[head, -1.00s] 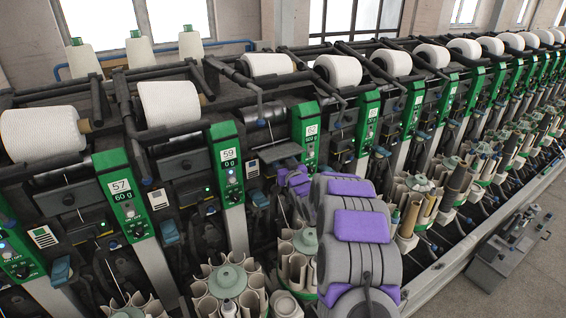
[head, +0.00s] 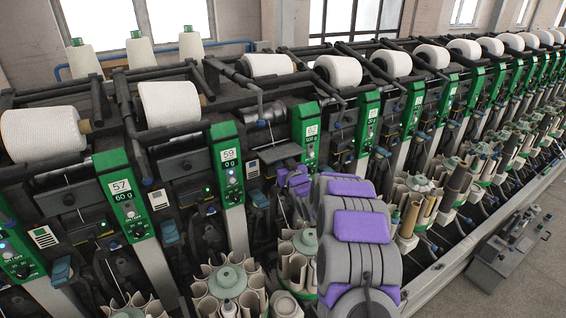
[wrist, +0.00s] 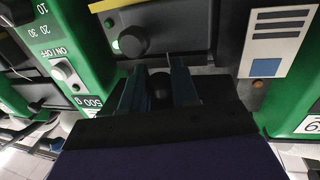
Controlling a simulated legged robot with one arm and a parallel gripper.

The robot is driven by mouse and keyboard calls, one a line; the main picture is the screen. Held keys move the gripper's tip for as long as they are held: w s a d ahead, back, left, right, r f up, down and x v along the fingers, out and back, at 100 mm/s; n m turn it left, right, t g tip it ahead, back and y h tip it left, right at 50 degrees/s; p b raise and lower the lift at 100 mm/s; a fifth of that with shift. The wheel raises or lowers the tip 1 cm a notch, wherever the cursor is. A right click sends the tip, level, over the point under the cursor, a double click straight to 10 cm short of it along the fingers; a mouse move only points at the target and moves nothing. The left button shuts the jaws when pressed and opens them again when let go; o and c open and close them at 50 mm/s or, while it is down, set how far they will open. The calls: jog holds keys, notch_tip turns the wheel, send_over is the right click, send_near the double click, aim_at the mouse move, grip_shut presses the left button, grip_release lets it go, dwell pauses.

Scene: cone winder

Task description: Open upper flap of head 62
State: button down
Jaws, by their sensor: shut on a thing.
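Head 62 has a green panel (head: 308,130) in the middle of the head view, marked 500 g. The number on it is blurred. The same panel (wrist: 75,62) shows upside down at the left of the wrist view. A dark grey flap (head: 279,151) sticks out to the left of the panel in the head view. My gripper (wrist: 160,88) is in front of this head, its two fingers closed around a small dark rounded part. I cannot tell whether that part belongs to the upper flap. In the head view, my arm hides the area below the panel and part of the gripper.
A black knob (wrist: 130,40) with a green light sits close to the fingers. A white label plate (wrist: 275,40) is to the right. Head 59's panel (head: 229,168) stands left of my arm. Bobbin magazines (head: 228,280) crowd the lower front.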

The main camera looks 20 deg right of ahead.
jog(key=p, duration=0.1)
jog(key=r+g+p, duration=0.1)
jog(key=shift+s+g+p, duration=0.2)
jog(key=shift+g+p, duration=0.1)
jog(key=shift+p, duration=0.05)
jog(key=g+p, duration=0.1)
jog(key=p, duration=0.1)
jog(key=r+g+p, duration=0.1)
jog(key=p, duration=0.2)
jog(key=shift+s+n, duration=0.15)
jog(key=shift+n, duration=0.15)
jog(key=shift+g+p, duration=0.3)
jog(key=shift+p, duration=0.35)
jog(key=c, duration=0.9)
grip_release()
jog(key=shift+d, duration=0.1)
jog(key=v, duration=1.7)
